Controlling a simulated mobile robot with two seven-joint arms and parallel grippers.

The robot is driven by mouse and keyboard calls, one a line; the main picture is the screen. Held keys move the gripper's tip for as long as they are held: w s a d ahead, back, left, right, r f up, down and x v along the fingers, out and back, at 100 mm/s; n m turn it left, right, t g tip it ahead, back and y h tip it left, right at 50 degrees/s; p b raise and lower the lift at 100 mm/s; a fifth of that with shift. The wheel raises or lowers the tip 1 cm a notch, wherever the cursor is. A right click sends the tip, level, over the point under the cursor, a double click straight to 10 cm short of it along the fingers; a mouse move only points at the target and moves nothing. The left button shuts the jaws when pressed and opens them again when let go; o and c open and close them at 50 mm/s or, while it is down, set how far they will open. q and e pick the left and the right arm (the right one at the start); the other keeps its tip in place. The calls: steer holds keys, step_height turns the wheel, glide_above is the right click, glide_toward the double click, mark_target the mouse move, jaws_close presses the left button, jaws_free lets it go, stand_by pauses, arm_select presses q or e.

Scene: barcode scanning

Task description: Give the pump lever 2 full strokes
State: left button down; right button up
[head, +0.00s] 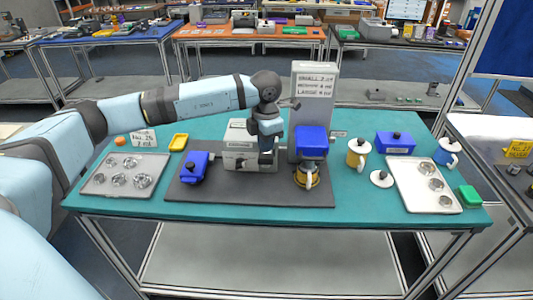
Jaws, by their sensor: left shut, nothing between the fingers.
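A pale machine with a tall back panel (314,90) stands on a dark mat (220,192) on the teal table. A lower grey-white box (236,160) stands left of the panel. My left gripper (266,160) points down in front of this box, shut and empty. I cannot tell whether it touches the box. I cannot make out the pump lever clearly; my arm and gripper cover part of this area. My right gripper is not in view.
A blue device (194,167) sits left on the mat. A metal tray with round pieces (102,184) is at the left; another tray (403,168) is at the right. Mugs (357,153), a lid (382,179) and a blue box (395,143) stand right of the machine.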

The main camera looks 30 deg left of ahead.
mark_target(266, 157)
arm_select(q)
steer(key=shift+s+f+b, duration=0.1)
steer(key=shift+f+b, duration=1.45)
steer(key=shift+f, duration=0.5)
step_height(266, 157, down, 5)
steer(key=b, duration=0.3)
steer(key=shift+r, duration=0.35)
steer(key=shift+r+p, duration=0.45)
steer(key=shift+r, duration=0.15)
steer(key=shift+r+p, duration=1.75)
steer(key=shift+r, duration=1.8)
